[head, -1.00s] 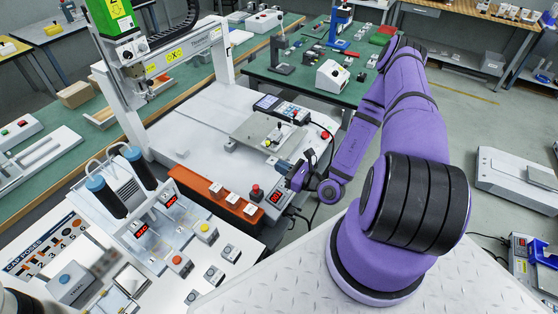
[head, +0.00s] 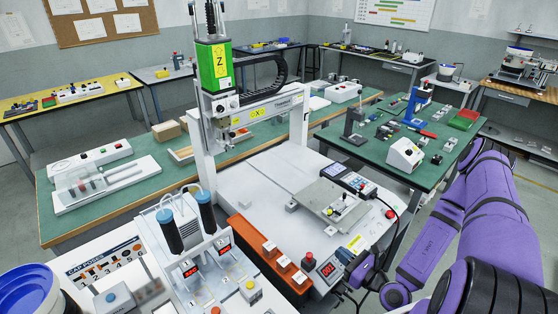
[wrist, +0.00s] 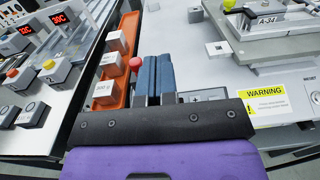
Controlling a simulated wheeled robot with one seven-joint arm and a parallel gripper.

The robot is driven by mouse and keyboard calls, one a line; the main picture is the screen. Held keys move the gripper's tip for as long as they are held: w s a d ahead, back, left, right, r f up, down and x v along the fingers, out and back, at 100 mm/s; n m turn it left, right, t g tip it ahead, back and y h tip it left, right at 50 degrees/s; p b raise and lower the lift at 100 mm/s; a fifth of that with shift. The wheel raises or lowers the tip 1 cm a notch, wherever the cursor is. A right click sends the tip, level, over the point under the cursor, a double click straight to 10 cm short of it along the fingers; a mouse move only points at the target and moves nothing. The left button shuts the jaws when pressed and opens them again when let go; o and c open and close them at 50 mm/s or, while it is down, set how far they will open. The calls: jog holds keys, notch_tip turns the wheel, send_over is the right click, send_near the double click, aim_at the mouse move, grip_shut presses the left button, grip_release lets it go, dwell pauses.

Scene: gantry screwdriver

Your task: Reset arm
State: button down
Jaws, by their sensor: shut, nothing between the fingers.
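My purple arm (head: 490,215) reaches in from the right side of the head view. My gripper (head: 347,258) is at the front right corner of the white gantry machine (head: 270,195), beside a small box with a red digital display (head: 327,269). In the wrist view my gripper (wrist: 151,62) has two blue-grey fingers closed side by side, with nothing between them. A red mushroom button (wrist: 135,64) stands just left of the fingers. The fingers hide part of the surface beneath them.
An orange rail with white blocks (head: 262,256) runs along the machine's front. A metal fixture plate (head: 326,202) and a handheld controller (head: 347,178) lie on the machine bed. Blue-capped cylinders (head: 170,230) stand at the left. A warning label (wrist: 265,103) is right of my gripper.

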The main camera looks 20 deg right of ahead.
jog(key=a+r+n+g+y, duration=0.35)
jog(key=r+n+g, duration=0.55)
jog(key=r, duration=0.4)
jog(key=a+r+n+g+y, duration=0.2)
jog(key=r+n+g+y, duration=0.2)
jog(key=r+n+g, duration=0.55)
jog(key=s+d+r+n+t+h, duration=0.1)
jog(key=s+r+n+t+h, duration=0.2)
jog(key=r, duration=1)
jog(key=s+d+r+n+t+h, duration=0.2)
jog(key=s+r+n+t+h, duration=0.2)
jog(key=s+r+n+h, duration=0.5)
notch_tip(320, 180, up, 5)
jog(key=s+h, duration=0.2)
jog(key=h, duration=0.1)
jog(key=shift+s+r, duration=0.15)
jog(key=shift+r, duration=0.05)
